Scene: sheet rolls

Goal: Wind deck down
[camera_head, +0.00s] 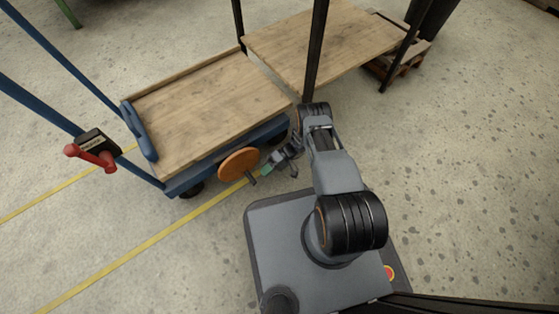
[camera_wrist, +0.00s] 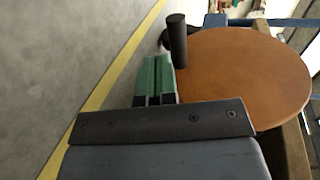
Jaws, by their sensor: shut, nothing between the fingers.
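The wooden deck (camera_head: 205,105) of a blue-framed cart lies at the upper left in the head view. An orange-brown round crank wheel (camera_head: 239,163) is on the cart's near side. It fills the right of the wrist view (camera_wrist: 245,75). A dark handle peg (camera_wrist: 177,40) stands out from the wheel near its rim; it also shows in the head view (camera_head: 251,178). My gripper (camera_head: 267,170) is just right of the wheel. Its green fingers (camera_wrist: 158,75) are shut together, empty, close to the peg; whether they touch it I cannot tell.
A red lever (camera_head: 90,156) on a black box sits on the cart's blue upright at left. A second wooden surface (camera_head: 320,45) with dark posts adjoins the deck. A pallet (camera_head: 400,60) lies behind it. Floor with a yellow line (camera_head: 150,242) is clear at front left.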

